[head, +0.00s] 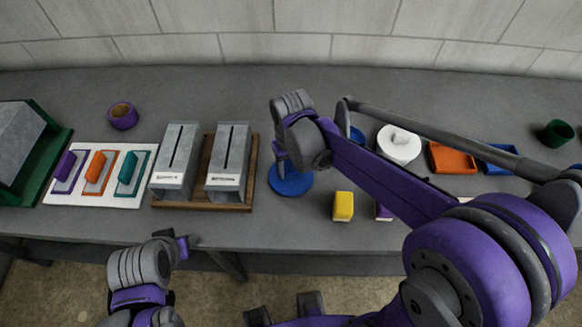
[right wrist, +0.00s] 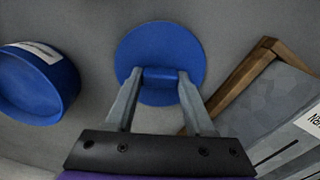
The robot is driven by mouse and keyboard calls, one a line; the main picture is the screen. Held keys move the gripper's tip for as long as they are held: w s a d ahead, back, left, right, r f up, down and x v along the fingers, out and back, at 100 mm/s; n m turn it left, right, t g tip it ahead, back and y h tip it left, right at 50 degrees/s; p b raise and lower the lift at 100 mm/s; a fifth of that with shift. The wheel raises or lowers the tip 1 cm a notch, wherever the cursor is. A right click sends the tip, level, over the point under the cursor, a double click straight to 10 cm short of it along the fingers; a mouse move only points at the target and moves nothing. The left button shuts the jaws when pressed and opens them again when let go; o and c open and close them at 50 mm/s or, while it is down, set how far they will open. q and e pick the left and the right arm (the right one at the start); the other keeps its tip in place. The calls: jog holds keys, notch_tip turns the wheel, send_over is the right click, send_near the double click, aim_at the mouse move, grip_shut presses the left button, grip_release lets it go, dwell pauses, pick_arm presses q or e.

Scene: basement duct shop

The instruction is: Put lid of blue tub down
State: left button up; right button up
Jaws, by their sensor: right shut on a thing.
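The round blue lid (head: 291,181) is at the table just right of the wooden tray. My right gripper (head: 281,158) is over it, and in the right wrist view my right gripper (right wrist: 158,77) is shut on the handle bar of the blue lid (right wrist: 160,45). The lid looks flat and very near the tabletop; I cannot tell whether it touches. The blue tub (right wrist: 38,80) stands open with a white label, apart from the lid. In the head view my right arm hides most of the tub (head: 357,136). My left gripper (head: 184,246) is low at the table's front edge, its fingers unclear.
Left of the lid, a wooden tray (head: 247,198) holds two metal boxes (head: 229,160). A yellow block (head: 343,206) stands to its right. A white lidded tub (head: 398,147), an orange tray (head: 452,159) and a blue tray (head: 499,157) are farther right. Bare table lies behind the lid.

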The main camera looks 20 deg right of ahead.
aim_at(291, 171)
jog(key=shift+f, duration=0.2)
jog(key=o, duration=1.3)
jog(key=shift+r, duration=0.1)
jog(key=shift+r, duration=0.25)
notch_tip(291, 171, up, 12)
jog(key=shift+f+p, duration=0.15)
jog(key=shift+p, duration=0.35)
jog(key=shift+s+f, duration=0.1)
jog(key=shift+s, duration=0.05)
